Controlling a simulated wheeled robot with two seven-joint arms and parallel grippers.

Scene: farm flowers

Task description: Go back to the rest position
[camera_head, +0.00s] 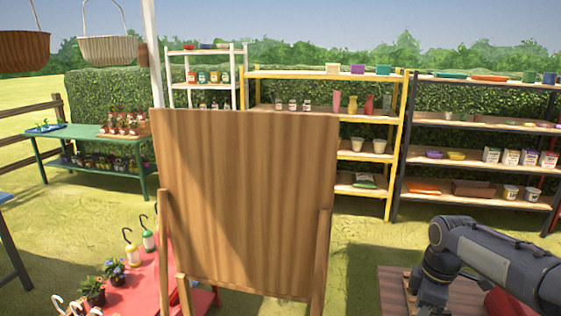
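My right arm comes in from the lower right of the head view. It is a dark grey arm bent over a brown wooden surface (393,290). Its gripper is not clearly visible; the lower edge of the picture cuts off the end of the arm. My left arm and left gripper are not in view. A large wooden board (245,200) on legs stands upright in front of me and hides part of what is behind it.
A red table (140,292) with potted plants (93,291) and hooked lanterns (149,238) stands at lower left. A green table (85,132) stands farther back. Yellow shelves (398,130) and dark shelves (470,125) line the back. Grass between board and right arm is clear.

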